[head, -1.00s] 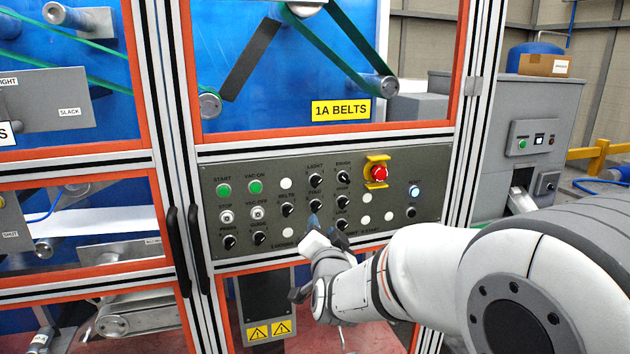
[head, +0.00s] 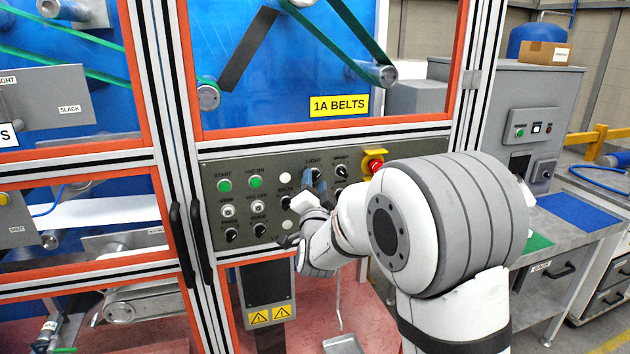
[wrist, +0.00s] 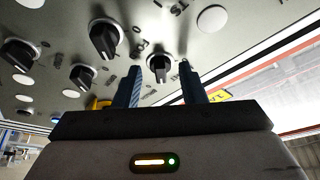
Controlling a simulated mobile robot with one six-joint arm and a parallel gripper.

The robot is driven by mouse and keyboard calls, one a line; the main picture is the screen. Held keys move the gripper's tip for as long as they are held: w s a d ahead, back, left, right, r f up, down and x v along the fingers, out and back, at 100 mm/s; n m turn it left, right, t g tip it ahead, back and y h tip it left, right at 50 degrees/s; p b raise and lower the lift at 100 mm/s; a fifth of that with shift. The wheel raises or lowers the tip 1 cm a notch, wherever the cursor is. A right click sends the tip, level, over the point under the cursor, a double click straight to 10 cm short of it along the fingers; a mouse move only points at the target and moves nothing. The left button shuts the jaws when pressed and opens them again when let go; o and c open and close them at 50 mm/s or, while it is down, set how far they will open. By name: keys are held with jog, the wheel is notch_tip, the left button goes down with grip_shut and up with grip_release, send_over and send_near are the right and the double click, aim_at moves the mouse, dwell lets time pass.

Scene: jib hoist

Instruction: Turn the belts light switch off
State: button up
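The grey control panel (head: 215,190) sits below the yellow 1A BELTS sign (head: 339,105). The LIGHT label is near the panel's top. The black rotary knob below it is mostly hidden by my gripper (head: 312,180) in the head view. A separate knob labelled BELTS is to its lower left. In the wrist view, my gripper (wrist: 160,88) is open, with two blue fingertips apart. A black knob (wrist: 159,66) shows between and just beyond them; its ridge looks roughly upright in the picture. I cannot tell whether the fingers touch it. Its label is not readable.
Other black knobs (wrist: 104,38) stand close beside the fingers. A red emergency stop (head: 375,166) in a yellow guard is right of the gripper, partly covered by my arm. Green buttons (head: 224,185) are at left. A grey bench (head: 590,235) stands at right.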

jog(key=shift+c, duration=0.3)
jog(key=c, duration=0.7)
jog(key=shift+s+r, duration=0.1)
grip_shut()
